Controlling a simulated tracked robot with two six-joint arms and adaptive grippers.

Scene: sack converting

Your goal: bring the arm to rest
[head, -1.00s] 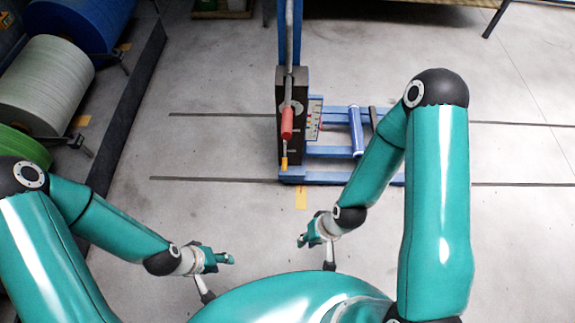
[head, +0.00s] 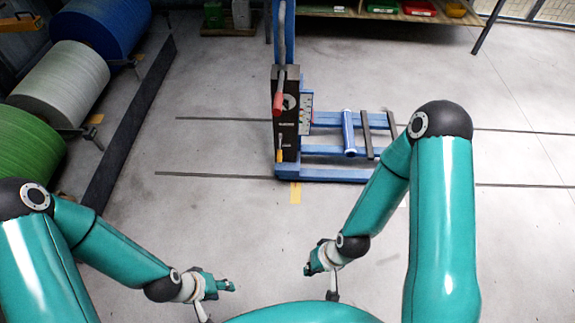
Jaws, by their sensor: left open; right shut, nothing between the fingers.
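My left gripper (head: 222,285) is in the lower middle of the head view, at the end of my teal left arm (head: 110,246). It is open and empty, above bare floor. My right gripper (head: 309,268) is to the right of it, at the end of my bent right arm (head: 443,220). It is shut with nothing in it. Both grippers are apart from each other and touch nothing that I can see.
A blue-framed machine (head: 330,174) with a red-handled lever (head: 278,101) stands ahead. Large green (head: 28,146), white (head: 62,85) and blue (head: 105,28) rolls line the left, behind a dark floor rail (head: 128,130). A shelf with bins (head: 410,14) is at the back. Floor around the grippers is clear.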

